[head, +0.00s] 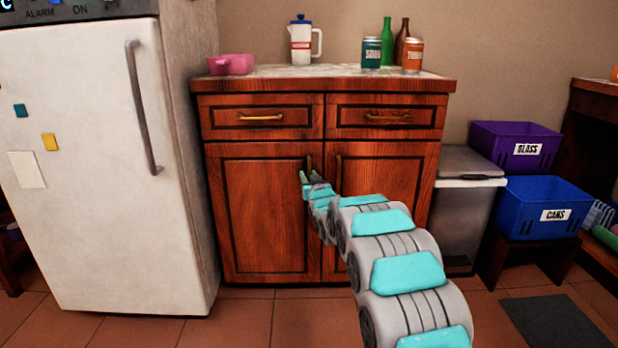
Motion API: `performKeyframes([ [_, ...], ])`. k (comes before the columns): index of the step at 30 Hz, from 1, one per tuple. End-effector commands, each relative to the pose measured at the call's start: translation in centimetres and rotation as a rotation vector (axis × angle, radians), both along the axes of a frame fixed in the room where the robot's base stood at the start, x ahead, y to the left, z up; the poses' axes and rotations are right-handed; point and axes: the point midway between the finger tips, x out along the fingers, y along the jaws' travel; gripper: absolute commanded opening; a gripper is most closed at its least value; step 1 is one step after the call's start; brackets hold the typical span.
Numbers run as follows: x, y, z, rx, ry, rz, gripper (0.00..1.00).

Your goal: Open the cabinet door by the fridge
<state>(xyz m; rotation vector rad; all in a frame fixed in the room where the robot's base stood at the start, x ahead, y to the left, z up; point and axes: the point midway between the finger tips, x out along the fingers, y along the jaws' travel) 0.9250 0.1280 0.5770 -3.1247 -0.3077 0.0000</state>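The wooden cabinet stands right of the white fridge (95,170). Its left door (258,220), the one closer to the fridge, looks closed. The right door (385,180) looks closed too and is partly covered by my arm. The left door's upright handle (309,161) is near its upper right edge. The right door's handle (339,172) stands beside it. My gripper (306,180) is at the lower part of the left door's handle. It is small and partly hidden by my arm, so I cannot tell whether its fingers are around the handle or touching it.
Two closed drawers (262,118) sit above the doors. The countertop (340,75) holds a pink bowl (231,64), a jug (301,42), cans and bottles. A grey bin (462,210), a purple crate (500,145) and a blue crate (540,205) stand right. Tiled floor before the left door is clear.

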Motion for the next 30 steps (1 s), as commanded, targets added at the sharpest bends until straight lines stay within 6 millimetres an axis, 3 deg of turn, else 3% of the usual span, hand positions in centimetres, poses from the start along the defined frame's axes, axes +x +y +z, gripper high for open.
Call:
performKeyframes([
  [1, 0.0, 0.0, 0.0, 0.0, 0.0, 0.0, 0.27],
  [8, -0.01, 0.0, 0.0, 0.0, 0.0, 0.0, 0.01],
  [30, -0.01, 0.0, 0.0, 0.0, 0.0, 0.0, 0.0],
])
